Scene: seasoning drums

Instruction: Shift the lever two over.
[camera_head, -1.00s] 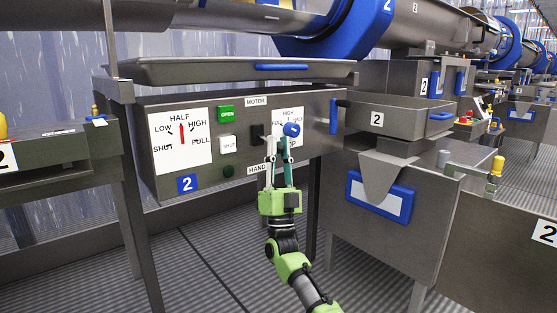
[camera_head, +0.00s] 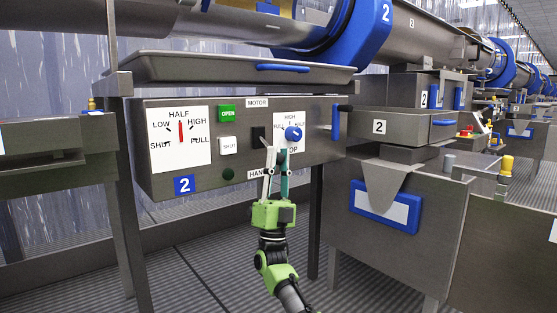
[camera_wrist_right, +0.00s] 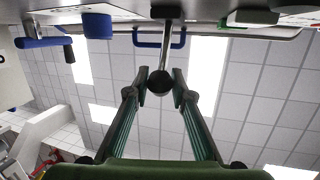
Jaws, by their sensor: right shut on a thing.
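A control panel (camera_head: 227,180) marked with a blue 2 faces me. A lever with a dark round knob (camera_wrist_right: 159,82) sticks out from it in the wrist view. My right gripper (camera_head: 277,150) is in front of the panel, and its fingers are shut on this knob, one on each side. A black plate (camera_head: 259,135) lies just left of the fingertips. A dial label with HIGH, FULL and HALF (camera_head: 291,117) is partly hidden behind a blue knob (camera_head: 293,133) just right of the fingers. My left gripper is not in view.
Left on the panel are a gauge with a red pointer (camera_head: 180,132), a green OPEN button (camera_head: 227,113) and a white SHUT button (camera_head: 228,145). A blue handle (camera_head: 336,121) is at the panel's right end. A tray (camera_head: 215,68) overhangs above.

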